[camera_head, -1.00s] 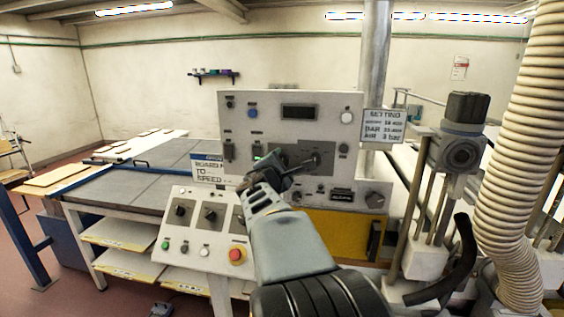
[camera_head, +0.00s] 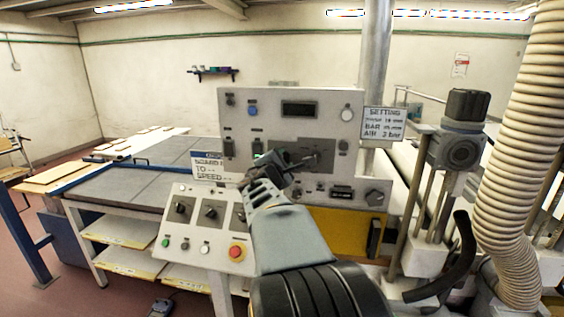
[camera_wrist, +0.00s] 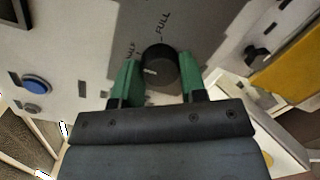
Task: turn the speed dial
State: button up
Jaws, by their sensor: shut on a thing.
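The speed dial (camera_wrist: 158,68) is a round black knob with a pale pointer mark, in the middle of the wrist view. Its grey plate carries the words HALF and FULL above it. My gripper (camera_wrist: 160,80) has its two green fingers on either side of the dial and is shut on it. The pale mark lies toward the knob's lower left, away from FULL. In the head view my gripper (camera_head: 274,165) reaches the grey plate (camera_head: 312,150) on the upright control panel, and my arm hides the dial there.
A sloped console (camera_head: 205,222) with a red stop button (camera_head: 237,252) sits left of my arm. A setting sign (camera_head: 384,123) hangs right of the panel. A ribbed hose (camera_head: 512,170) and a post with a dark motor head (camera_head: 460,150) stand at right.

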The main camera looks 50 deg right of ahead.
jog(key=shift+f+n+b, duration=0.1)
jog(key=shift+n+b, duration=0.2)
jog(key=shift+b, duration=0.05)
jog(key=shift+n+t+b, duration=0.45)
jog(key=shift+n+b, duration=0.9)
jog(key=shift+n, duration=2.1)
jog(key=shift+n+t+b, duration=0.45)
jog(key=shift+n+b, duration=0.85)
jog(key=shift+n, duration=2.45)
jog(key=o, duration=0.9)
